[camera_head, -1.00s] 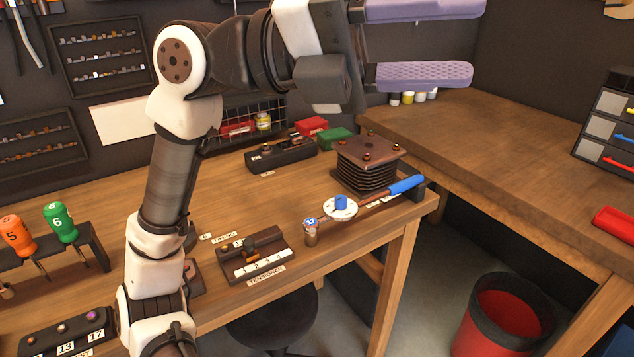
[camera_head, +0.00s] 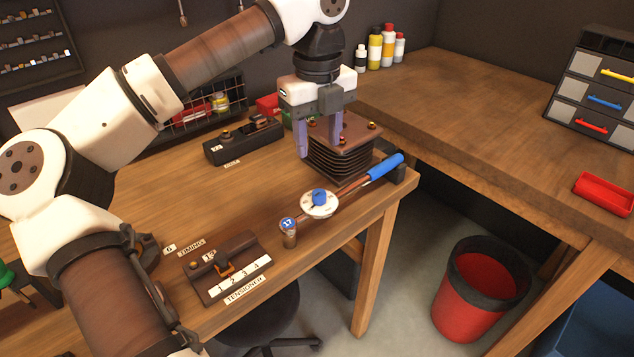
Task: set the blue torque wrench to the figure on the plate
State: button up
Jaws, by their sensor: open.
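The blue-handled torque wrench (camera_head: 384,166) lies along the front right of the bench, its handle end at a dark block. A white round dial (camera_head: 318,207) with a blue knob (camera_head: 319,196) sits on its shaft. A socket (camera_head: 289,236) with a blue cap marked 17 stands at its left end. A tensioner plate (camera_head: 241,280) carries figures 1 to 4; I cannot tell which plate the task means.
A finned block (camera_head: 345,160) with bolts on top stands close behind the wrench. A dark fixture (camera_head: 243,142) and a red box (camera_head: 268,104) are farther back. Bottles (camera_head: 375,50) stand by the wall. A red bin (camera_head: 474,300) is on the floor.

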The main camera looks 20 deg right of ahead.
aim_at(319, 192)
notch_tip(319, 192, down, 12)
jog(key=shift+d+r+p, duration=0.1)
jog(key=shift+r+p, duration=0.15)
jog(key=shift+p, duration=1)
jog(key=shift+c, duration=0.4)
jog(key=c, duration=0.9)
